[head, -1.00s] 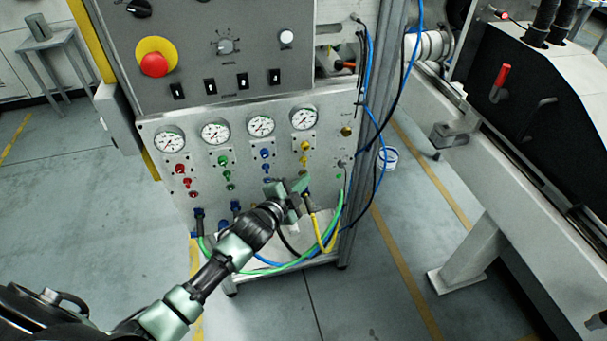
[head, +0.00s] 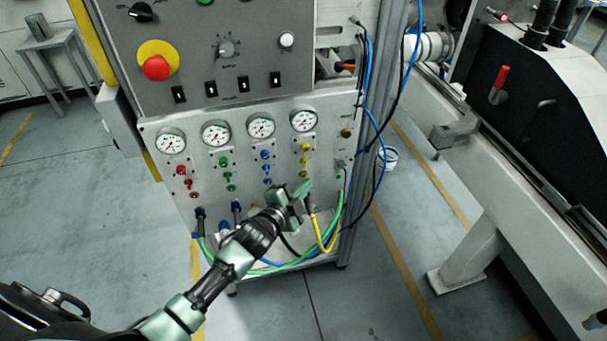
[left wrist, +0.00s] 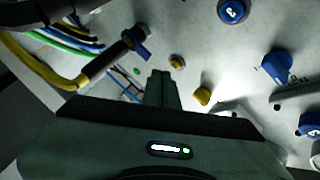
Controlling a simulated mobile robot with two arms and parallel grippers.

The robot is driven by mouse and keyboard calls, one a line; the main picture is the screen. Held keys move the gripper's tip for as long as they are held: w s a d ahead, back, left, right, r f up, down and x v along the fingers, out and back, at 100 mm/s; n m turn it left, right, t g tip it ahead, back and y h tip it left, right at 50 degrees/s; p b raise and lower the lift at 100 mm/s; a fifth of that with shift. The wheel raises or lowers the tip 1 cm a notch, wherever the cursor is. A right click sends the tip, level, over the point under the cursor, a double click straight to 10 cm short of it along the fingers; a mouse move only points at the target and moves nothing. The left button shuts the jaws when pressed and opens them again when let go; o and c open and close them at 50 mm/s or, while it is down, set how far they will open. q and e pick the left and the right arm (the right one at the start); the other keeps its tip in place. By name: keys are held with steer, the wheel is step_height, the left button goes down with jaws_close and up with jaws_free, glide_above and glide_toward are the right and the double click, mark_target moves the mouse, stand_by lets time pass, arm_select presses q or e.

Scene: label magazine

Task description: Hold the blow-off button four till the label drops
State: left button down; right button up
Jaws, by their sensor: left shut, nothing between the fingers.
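The pneumatic panel (head: 205,190) carries four columns of fittings under round gauges, coloured red, green, blue and yellow. The fourth column has a yellow knob (head: 304,147) and a smaller yellow fitting (head: 305,161). My left gripper (head: 306,187) is shut and empty, its tips at the panel just below the yellow column. In the left wrist view its fingers (left wrist: 161,86) point at the panel, beside a yellow fitting (left wrist: 202,96) and a brass one (left wrist: 177,62). I cannot tell whether the tips touch any button. No label can be made out.
A yellow hose (head: 325,234) and green and blue hoses hang close below and right of the gripper. Above are a red emergency stop (head: 156,67) and black switches. A machine frame (head: 480,150) stands to the right.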

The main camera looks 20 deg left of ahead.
arm_select(q)
steer(key=s+d, duration=0.1)
steer(key=s+d+p, duration=0.1)
steer(key=s, duration=0.2)
steer(key=shift+s+d+p, duration=0.1)
steer(key=shift+d+p, duration=0.3)
stand_by(0.4)
